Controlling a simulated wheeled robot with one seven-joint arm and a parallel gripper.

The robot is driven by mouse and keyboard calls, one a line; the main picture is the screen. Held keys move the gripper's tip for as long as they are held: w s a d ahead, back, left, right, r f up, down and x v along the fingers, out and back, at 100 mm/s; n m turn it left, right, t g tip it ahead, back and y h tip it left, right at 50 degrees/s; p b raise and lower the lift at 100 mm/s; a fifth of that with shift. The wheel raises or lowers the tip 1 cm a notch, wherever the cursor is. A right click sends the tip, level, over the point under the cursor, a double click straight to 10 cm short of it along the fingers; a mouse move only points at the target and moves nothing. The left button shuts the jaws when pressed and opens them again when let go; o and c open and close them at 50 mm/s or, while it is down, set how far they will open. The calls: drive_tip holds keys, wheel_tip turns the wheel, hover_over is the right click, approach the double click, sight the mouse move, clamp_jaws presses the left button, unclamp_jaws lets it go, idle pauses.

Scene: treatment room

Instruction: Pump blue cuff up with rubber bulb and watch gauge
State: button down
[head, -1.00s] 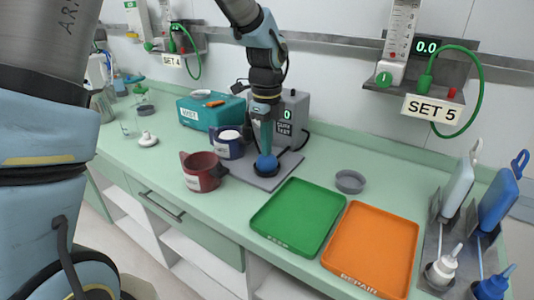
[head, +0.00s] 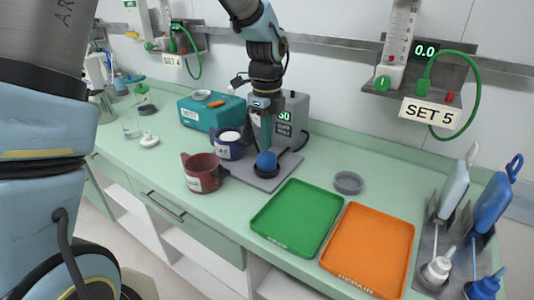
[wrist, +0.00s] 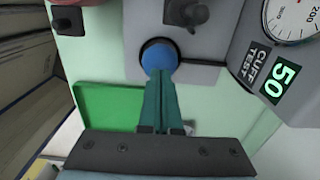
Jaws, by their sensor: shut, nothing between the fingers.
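The blue rubber bulb (head: 266,162) stands on a grey base plate (head: 262,183). The blue cuff (head: 229,147), dark blue with a white label, sits just left of it. The grey cuff tester (head: 292,110) stands behind, its green display (wrist: 284,80) reading 50 in the wrist view. Part of its round dial gauge (wrist: 290,20) shows there too, needle not clear. My gripper (head: 265,140) is above the bulb, fingers shut together and empty.
A dark red cuff (head: 203,173) stands left of the plate. A green tray (head: 298,217) and an orange tray (head: 368,248) lie to the right, with a grey dish (head: 348,182) behind. A teal box (head: 211,113) stands at the back left.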

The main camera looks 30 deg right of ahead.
drive_tip(key=shift+f, duration=0.1)
drive_tip(key=shift+f+b, duration=0.5)
drive_tip(key=shift+f, duration=0.55)
drive_tip(key=shift+r+p, duration=1.1)
drive_tip(key=shift+r, duration=0.1)
drive_tip(key=shift+f, duration=0.15)
drive_tip(key=shift+f+b, duration=0.6)
drive_tip(key=shift+f, duration=0.45)
drive_tip(key=shift+r+p, duration=1.05)
drive_tip(key=shift+r, duration=0.1)
